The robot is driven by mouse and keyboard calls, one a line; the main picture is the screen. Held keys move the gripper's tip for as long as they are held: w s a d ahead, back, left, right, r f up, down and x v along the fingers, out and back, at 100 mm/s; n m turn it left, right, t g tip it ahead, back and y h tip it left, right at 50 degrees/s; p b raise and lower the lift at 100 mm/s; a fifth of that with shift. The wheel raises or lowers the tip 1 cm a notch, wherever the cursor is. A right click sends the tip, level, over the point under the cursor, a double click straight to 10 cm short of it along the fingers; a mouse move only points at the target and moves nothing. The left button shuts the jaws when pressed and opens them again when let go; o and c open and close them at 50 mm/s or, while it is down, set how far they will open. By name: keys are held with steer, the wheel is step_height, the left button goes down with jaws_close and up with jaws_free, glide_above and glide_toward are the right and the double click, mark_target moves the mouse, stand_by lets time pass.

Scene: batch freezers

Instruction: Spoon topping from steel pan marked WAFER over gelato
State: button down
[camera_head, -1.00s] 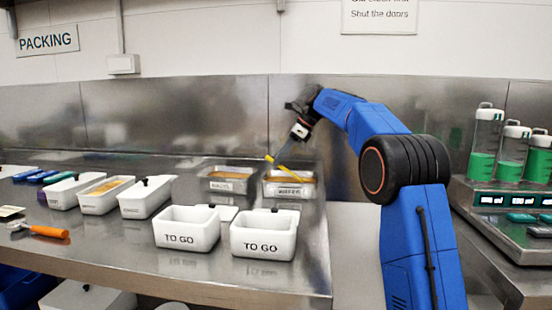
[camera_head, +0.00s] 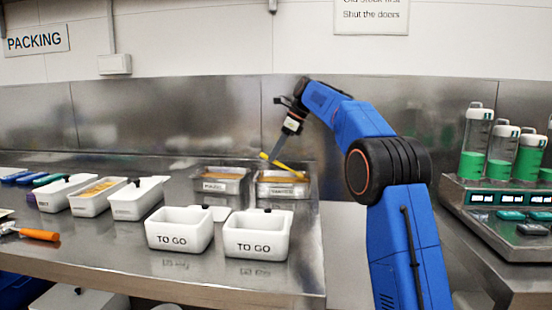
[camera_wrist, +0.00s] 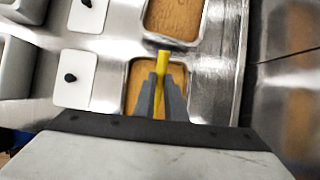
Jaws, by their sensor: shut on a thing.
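My gripper (camera_head: 275,153) is shut on a yellow spoon (camera_head: 284,166), held slanting above the right steel pan (camera_head: 274,190). That pan's label is blurred but looks like WAFER. It holds a tan-brown topping, which also shows below my gripper (camera_wrist: 160,98) in the wrist view. The yellow handle (camera_wrist: 163,62) sticks out beyond the fingers there; I cannot tell whether the spoon touches the topping. A second steel pan (camera_head: 220,187), seemingly marked HAZEL, stands to its left with similar topping. An open white tub (camera_head: 92,207) with yellowish contents, likely gelato, stands further left.
Two white TO GO tubs (camera_head: 178,240) (camera_head: 256,244) stand in front of the pans, looking empty. Closed white tubs (camera_head: 140,206) flank the open one. An orange-handled tool (camera_head: 40,235) lies at the left. Bottles with green contents (camera_head: 474,162) stand at the right.

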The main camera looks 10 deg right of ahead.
steer(key=shift+w+a+r, duration=0.1)
steer(key=shift+a+r, duration=0.05)
steer(key=shift+r, duration=0.45)
steer(key=shift+a+r, duration=0.15)
steer(key=shift+r, duration=0.4)
steer(key=shift+w+a+r, duration=0.1)
steer(key=shift+a+r, duration=0.05)
steer(key=shift+a, duration=0.05)
steer(key=shift+w+a+r+g+h, duration=0.1)
steer(key=shift+w+a+g+h, duration=0.15)
steer(key=shift+a+h, duration=0.5)
steer(key=shift+w+a+g+h, duration=0.25)
steer(key=shift+a+h, duration=0.4)
steer(key=shift+h, duration=0.2)
steer(key=shift+a+h, duration=0.25)
steer(key=shift+h, duration=0.05)
steer(key=shift+s, duration=0.1)
